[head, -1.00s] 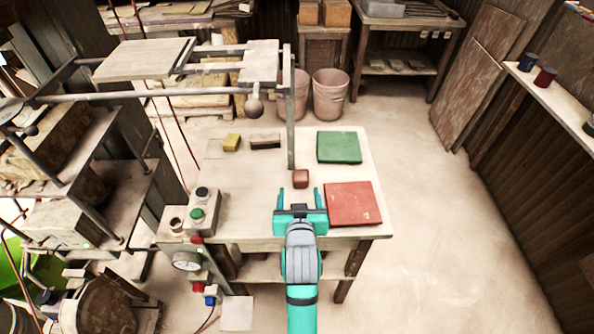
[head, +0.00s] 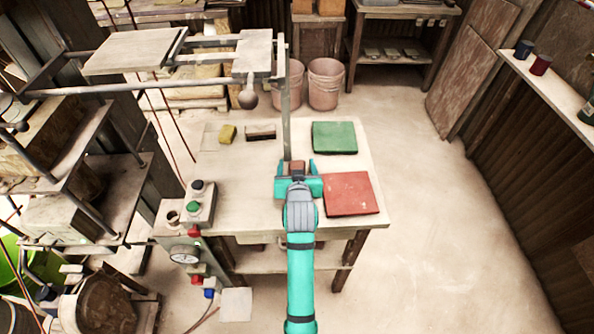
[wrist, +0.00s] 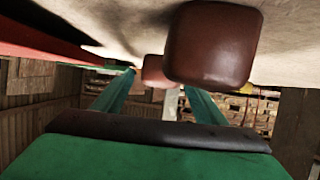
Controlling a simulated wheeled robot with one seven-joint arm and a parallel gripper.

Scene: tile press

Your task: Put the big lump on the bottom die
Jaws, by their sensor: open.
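A reddish-brown lump (head: 297,167) sits on the worktable between the fingers of my gripper (head: 297,168), which is open. The wrist view shows two brown rounded lumps against the table surface, which runs along the top of the picture. One lump (wrist: 212,45) looks large and lies close to the camera, by the right-hand finger. The other lump (wrist: 153,70) looks smaller and lies farther off, between the fingertips. The near lump is not separately visible in the head view. I cannot tell from apparent size which is bigger. I cannot clearly identify the bottom die.
A red slab (head: 348,194) lies right of my gripper and a green slab (head: 334,137) behind it. A yellow block (head: 227,133) and a button box (head: 199,203) are left.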

